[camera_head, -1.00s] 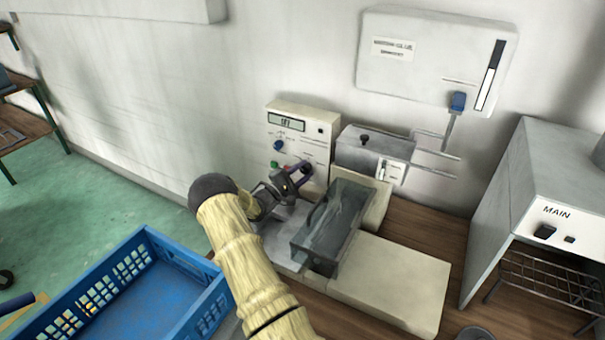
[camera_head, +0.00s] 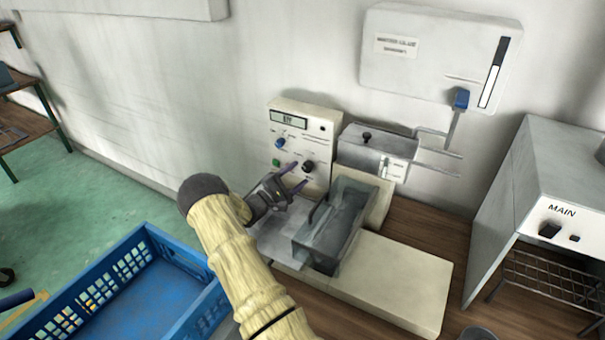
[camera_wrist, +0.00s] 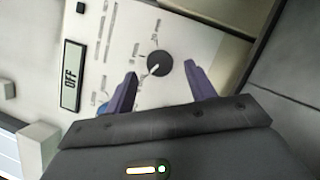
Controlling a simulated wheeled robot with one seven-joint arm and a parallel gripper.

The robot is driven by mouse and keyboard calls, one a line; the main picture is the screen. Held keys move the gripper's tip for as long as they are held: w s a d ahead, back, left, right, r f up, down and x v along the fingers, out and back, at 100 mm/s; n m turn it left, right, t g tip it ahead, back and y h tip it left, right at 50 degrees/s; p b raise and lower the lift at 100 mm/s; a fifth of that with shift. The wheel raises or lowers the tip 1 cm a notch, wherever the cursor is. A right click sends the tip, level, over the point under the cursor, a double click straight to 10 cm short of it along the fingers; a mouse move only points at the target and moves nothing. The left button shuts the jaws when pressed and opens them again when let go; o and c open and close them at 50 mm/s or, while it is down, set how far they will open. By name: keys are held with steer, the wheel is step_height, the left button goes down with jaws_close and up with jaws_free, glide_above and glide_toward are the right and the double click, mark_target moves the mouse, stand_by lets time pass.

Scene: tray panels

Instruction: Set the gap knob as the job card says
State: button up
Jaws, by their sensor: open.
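A black round knob (camera_head: 308,167) with a white pointer line sits low on the right of the cream control panel (camera_head: 318,143). In the wrist view the knob (camera_wrist: 159,64) is near the middle, its pointer toward the lower left; the print around it is too small to read. My gripper (camera_head: 297,177) is open and empty in front of the panel, fingers toward the knob. In the wrist view my gripper (camera_wrist: 161,74) has one finger on each side of the knob, apparently short of it. The display (camera_wrist: 72,76) reads OFF. I cannot identify a job card.
A blue knob (camera_head: 280,143) and green button (camera_head: 276,162) are left of the black knob. A clear-covered tray (camera_head: 335,226) stands close right of my gripper. A blue crate (camera_head: 152,234) is at lower left. A wall box (camera_head: 440,50) has an unreadable label.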

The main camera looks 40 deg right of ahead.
steer(key=a, duration=0.3)
steer(key=shift+w+a+f+b, duration=0.1)
steer(key=shift+a+f+b, duration=0.2)
steer(key=shift+a+f, duration=0.1)
